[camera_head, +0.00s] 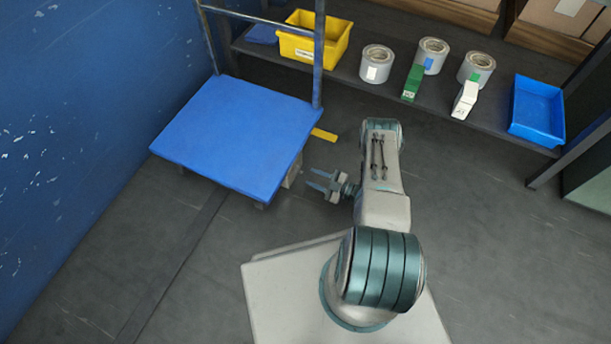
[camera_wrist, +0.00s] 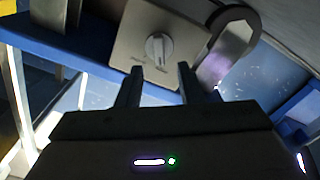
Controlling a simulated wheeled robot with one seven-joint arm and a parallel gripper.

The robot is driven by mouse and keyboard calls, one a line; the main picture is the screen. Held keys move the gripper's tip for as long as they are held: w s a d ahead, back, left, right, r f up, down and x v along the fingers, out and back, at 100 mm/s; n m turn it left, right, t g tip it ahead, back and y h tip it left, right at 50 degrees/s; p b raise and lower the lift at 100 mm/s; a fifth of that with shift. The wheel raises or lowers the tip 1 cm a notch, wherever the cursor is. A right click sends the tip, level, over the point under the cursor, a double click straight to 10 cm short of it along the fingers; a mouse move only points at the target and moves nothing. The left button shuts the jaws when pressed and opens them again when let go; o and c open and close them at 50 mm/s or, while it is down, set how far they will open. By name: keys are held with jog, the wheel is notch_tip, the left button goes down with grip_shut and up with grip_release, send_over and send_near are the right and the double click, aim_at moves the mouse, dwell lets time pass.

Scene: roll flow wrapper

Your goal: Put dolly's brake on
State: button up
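The dolly (camera_head: 235,135) has a blue deck and a grey rail handle, and stands at the left beside the blue wall. A beige box (camera_head: 292,178) shows partly under its right edge. In the wrist view a beige plate (camera_wrist: 128,42) carries a light knob (camera_wrist: 157,47) with a raised grip; the small marks around it are too blurred to read. A caster wheel (camera_wrist: 238,35) is beside the plate. My gripper (camera_head: 312,182) is open and empty, just right of the box and pointing at it. In the wrist view its fingertips (camera_wrist: 158,72) are on either side of the knob's line, apart from it.
A yellow strip (camera_head: 324,135) is by the dolly's right edge. The floor (camera_head: 490,220) at the right is clear.

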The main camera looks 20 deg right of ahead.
aim_at(301, 172)
jog(key=shift+b+x, duration=0.4)
jog(key=shift+x, duration=1.75)
grip_shut()
jog(key=m+b, duration=0.1)
jog(key=m, duration=0.3)
jog(key=m+b, duration=0.1)
jog(key=m, duration=0.3)
jog(key=m+b, duration=0.2)
jog(key=m, duration=0.1)
jog(key=shift+w+d+m, duration=0.25)
jog(key=shift+d+m, duration=0.05)
jog(key=shift+m, duration=0.1)
